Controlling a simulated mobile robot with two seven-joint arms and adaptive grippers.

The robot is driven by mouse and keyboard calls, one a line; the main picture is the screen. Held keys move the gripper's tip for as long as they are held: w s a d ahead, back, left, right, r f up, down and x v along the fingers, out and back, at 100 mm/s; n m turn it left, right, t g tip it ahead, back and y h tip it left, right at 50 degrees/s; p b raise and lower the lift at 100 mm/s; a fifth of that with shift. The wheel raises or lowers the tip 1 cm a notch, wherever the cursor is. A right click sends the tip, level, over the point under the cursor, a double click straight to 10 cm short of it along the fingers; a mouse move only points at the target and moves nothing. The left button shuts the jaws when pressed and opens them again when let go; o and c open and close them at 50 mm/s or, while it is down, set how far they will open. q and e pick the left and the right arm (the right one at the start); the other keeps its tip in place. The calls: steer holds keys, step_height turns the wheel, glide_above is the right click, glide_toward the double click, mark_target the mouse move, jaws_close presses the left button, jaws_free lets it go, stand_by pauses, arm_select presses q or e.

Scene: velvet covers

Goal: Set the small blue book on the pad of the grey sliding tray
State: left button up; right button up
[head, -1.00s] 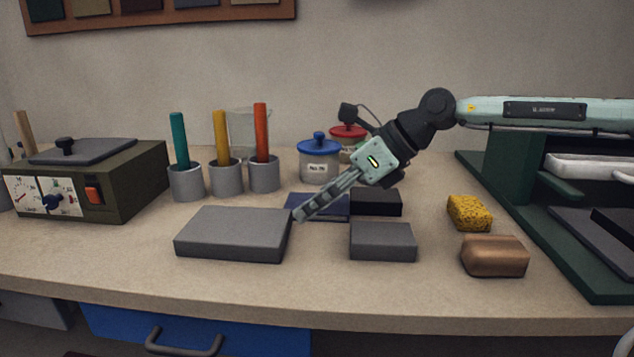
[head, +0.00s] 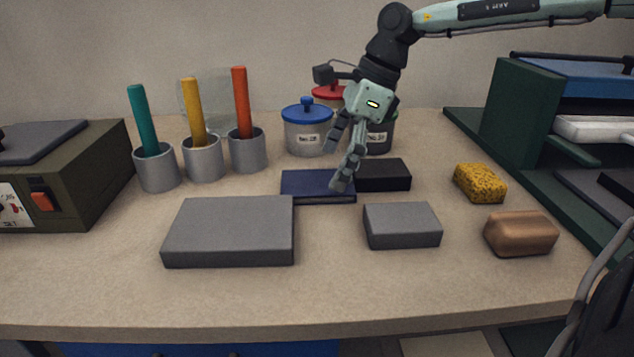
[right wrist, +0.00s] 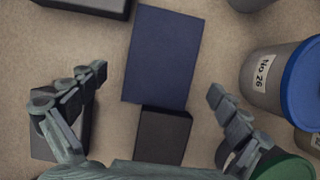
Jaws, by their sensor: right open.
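The small blue book (head: 312,185) lies flat on the bench behind two grey blocks. It also shows in the right wrist view (right wrist: 166,55), top centre. My right gripper (head: 338,168) points down over the book's right end, fingers spread and empty. In the right wrist view its fingertips (right wrist: 158,83) are apart to either side of the book's near end, not gripping it. A dark grey tray (head: 594,188) sits low in the green rack at the right, with a black pad-like piece (head: 622,187) on it, cut by the frame edge. My left gripper is out of view.
A black block (head: 384,175) stands against the book's right end. A large grey block (head: 230,232) and a smaller one (head: 402,225) lie in front. Lidded jars (head: 308,135) stand close behind. A yellow sponge (head: 480,183) and brown block (head: 520,233) lie before the green rack (head: 520,110).

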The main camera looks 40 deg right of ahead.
steer(key=shift+x, duration=1.05)
steer(key=c, duration=1.4)
